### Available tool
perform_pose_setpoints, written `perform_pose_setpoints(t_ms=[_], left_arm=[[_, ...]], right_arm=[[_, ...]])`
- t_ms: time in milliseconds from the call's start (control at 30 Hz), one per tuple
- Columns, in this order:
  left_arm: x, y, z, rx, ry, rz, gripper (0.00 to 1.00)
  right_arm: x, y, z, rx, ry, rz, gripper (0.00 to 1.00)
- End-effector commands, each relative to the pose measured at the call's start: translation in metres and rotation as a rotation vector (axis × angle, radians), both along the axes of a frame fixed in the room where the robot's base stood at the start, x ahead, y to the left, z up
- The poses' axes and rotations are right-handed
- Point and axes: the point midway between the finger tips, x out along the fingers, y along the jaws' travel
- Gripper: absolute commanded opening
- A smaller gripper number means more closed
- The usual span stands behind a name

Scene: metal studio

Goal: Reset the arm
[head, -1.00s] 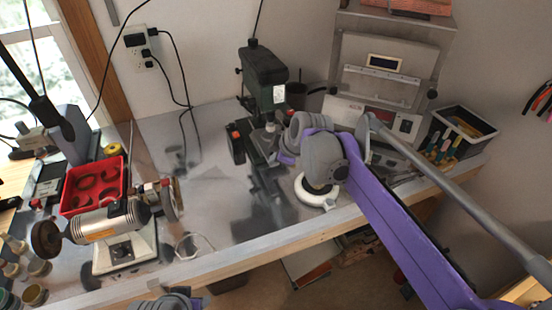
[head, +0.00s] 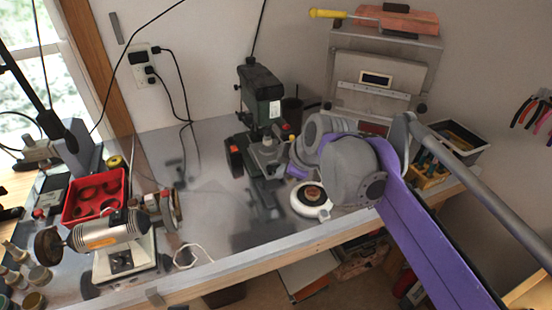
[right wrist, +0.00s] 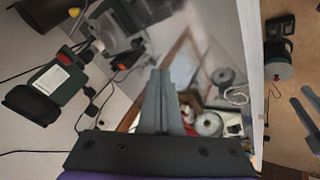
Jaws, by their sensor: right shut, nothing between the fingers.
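My right arm, purple with grey joints, comes in from the right in the head view and reaches over the bench's right part. Its grey wrist hides most of the right gripper in that view. In the right wrist view the right gripper (right wrist: 160,75) has its two grey fingers together, with nothing between them. It hangs above the bench, apart from the things there. My left gripper is not in view.
A green drill press (head: 262,95) stands left of my right wrist. A round white object (head: 311,201) lies below the wrist. A bench grinder (head: 110,235) and red tray (head: 96,196) are at left. A black bin (head: 468,140) sits behind my right arm.

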Motion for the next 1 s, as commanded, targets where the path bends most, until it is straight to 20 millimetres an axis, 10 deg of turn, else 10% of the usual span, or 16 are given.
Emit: perform_pose_setpoints(t_ms=[267, 700, 1000], left_arm=[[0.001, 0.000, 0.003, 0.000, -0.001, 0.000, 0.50], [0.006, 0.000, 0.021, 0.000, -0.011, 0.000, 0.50], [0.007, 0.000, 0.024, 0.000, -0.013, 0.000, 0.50]], right_arm=[[-0.023, -0.018, -0.010, 0.031, 0.038, -0.106, 0.00], [-0.211, -0.126, -0.146, 0.304, 0.250, -1.006, 0.00], [-0.252, -0.144, -0.183, 0.375, 0.269, -1.219, 0.00]])
